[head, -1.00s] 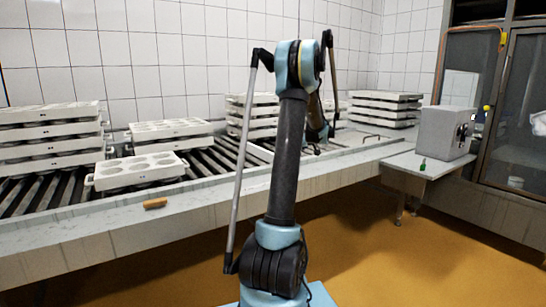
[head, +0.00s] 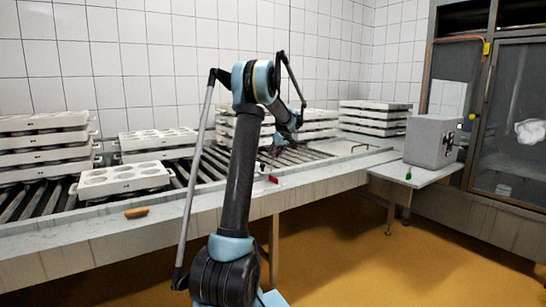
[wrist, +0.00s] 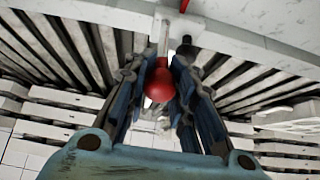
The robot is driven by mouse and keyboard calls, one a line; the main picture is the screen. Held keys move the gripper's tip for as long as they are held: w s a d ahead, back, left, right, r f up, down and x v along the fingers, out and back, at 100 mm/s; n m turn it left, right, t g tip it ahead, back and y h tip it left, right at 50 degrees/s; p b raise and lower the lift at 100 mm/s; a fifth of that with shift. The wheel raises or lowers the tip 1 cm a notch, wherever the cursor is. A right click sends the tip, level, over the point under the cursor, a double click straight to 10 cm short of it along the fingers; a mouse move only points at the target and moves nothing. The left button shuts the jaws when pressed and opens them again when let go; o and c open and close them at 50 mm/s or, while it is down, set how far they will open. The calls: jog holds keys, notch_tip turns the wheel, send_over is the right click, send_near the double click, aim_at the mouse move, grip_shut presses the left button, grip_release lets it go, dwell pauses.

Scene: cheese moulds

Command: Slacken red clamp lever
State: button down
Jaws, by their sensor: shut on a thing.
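The red clamp lever shows in the wrist view as a round red knob (wrist: 160,84) on a pale metal rod. My gripper (wrist: 158,72) has its two blue-grey fingers on either side of the knob and is shut on it. In the head view my gripper (head: 277,148) is low over the roller conveyor, in front of a mould stack. It is small and dark there, and the knob is hard to make out.
A small red piece (head: 272,179) lies on the bench's front ledge. White mould stacks (head: 375,118) stand along the conveyor (head: 205,165). A tan-handled item (head: 136,212) lies on the left ledge. A grey box (head: 432,140) and a green item (head: 408,174) sit on the right side table.

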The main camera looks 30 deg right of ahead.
jog(key=shift+w+a+r, duration=0.15)
jog(key=shift+w+r, duration=0.1)
jog(key=shift+w, duration=0.05)
jog(key=c, duration=1.4)
grip_release()
jog(key=shift+o, duration=0.2)
jog(key=shift+s, duration=0.1)
jog(key=shift+s, duration=0.1)
jog(key=shift+s+r, duration=0.2)
jog(key=shift+r, duration=0.05)
jog(key=v, duration=1.1)
